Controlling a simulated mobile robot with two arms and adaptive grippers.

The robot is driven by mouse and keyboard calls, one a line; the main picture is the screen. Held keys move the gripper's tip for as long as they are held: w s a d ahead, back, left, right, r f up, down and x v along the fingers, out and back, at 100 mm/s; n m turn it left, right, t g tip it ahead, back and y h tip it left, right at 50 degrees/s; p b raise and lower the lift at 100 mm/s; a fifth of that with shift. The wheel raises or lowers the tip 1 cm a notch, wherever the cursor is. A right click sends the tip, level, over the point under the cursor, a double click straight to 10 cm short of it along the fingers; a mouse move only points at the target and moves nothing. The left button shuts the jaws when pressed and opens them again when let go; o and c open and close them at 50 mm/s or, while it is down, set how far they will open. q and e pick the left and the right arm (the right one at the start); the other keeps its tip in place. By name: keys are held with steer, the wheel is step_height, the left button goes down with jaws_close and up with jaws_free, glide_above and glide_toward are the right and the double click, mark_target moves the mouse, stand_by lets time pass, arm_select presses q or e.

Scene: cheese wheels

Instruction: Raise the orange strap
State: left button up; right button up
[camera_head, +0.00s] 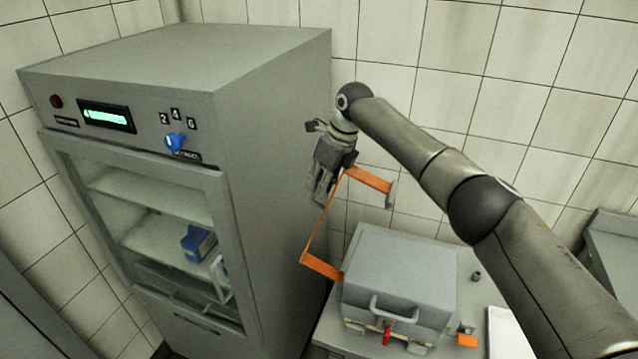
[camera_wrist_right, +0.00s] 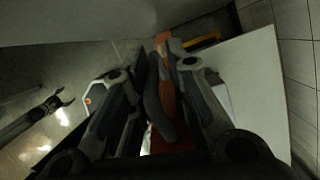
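The orange strap (camera_head: 318,235) is a U-shaped band at the left and back of a grey metal box (camera_head: 395,280), standing above its lid on that side. My right gripper (camera_head: 322,188) is at the strap's upper left bend. In the right wrist view, the orange strap (camera_wrist_right: 166,110) runs between the close-set fingers of my right gripper (camera_wrist_right: 165,75), which look shut on it. My left gripper (camera_wrist_right: 60,102) shows small at the left of the right wrist view with its fingers apart; it is outside the head view.
A grey fridge (camera_head: 270,130) with a glass door and blue knob (camera_head: 175,141) stands close left of my right gripper. The box has a front handle (camera_head: 392,305) and red latch (camera_head: 387,333). A white tray (camera_head: 505,330) lies right of it. Tiled walls stand behind.

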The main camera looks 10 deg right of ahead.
steer(key=shift+s+a+f, duration=0.1)
steer(key=shift+f, duration=0.2)
steer(key=shift+s+a+f, duration=0.1)
steer(key=shift+a, duration=0.05)
steer(key=v, duration=1.2)
steer(key=shift+w+r, duration=0.25)
steer(key=shift+r, duration=0.1)
steer(key=shift+d, duration=0.2)
